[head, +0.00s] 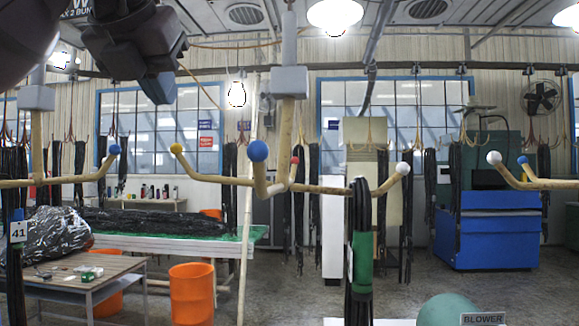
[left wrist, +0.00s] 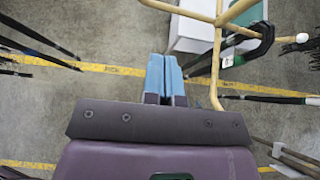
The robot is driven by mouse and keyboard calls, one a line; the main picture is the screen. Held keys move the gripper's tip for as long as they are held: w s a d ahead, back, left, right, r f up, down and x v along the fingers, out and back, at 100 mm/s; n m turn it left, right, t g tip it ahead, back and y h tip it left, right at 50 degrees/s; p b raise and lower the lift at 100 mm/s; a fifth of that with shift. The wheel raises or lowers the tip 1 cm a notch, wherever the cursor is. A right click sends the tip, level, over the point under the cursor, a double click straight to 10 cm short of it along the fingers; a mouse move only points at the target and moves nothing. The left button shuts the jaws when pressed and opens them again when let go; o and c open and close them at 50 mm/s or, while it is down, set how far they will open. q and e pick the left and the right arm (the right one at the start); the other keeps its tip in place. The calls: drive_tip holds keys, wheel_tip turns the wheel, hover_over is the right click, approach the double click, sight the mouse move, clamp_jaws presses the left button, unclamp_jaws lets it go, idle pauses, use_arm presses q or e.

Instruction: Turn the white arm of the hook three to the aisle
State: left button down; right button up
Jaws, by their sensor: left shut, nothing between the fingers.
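The middle hook (head: 289,130) hangs from a grey block and has several tan arms with coloured ball tips. Its white arm (head: 388,185) points right and ends in a white ball (head: 403,168). A dark hose bundle (head: 360,215) with a green band hangs on this arm. No number shows on this hook. In the left wrist view, a white ball (left wrist: 302,38) ends an arm at the upper right, with a dark hose loop (left wrist: 262,42) beside it. My left gripper (left wrist: 166,65) is shut and empty, apart from the arms; it also shows in the head view (head: 158,88), high at upper left. My right gripper is out of view.
Another hook (head: 70,181) with a blue ball is at left, above a tag reading 41 (head: 18,232). A further hook (head: 545,184) with white and blue balls is at right. A table (head: 80,275), orange bins (head: 191,295) and a blue machine (head: 490,238) stand beyond.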

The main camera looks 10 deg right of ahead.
use_arm(q)
drive_tip(key=s+a+b, duration=0.2)
drive_tip(key=s, duration=0.5)
drive_tip(key=shift+s+a, duration=0.25)
drive_tip(key=shift+s, duration=0.05)
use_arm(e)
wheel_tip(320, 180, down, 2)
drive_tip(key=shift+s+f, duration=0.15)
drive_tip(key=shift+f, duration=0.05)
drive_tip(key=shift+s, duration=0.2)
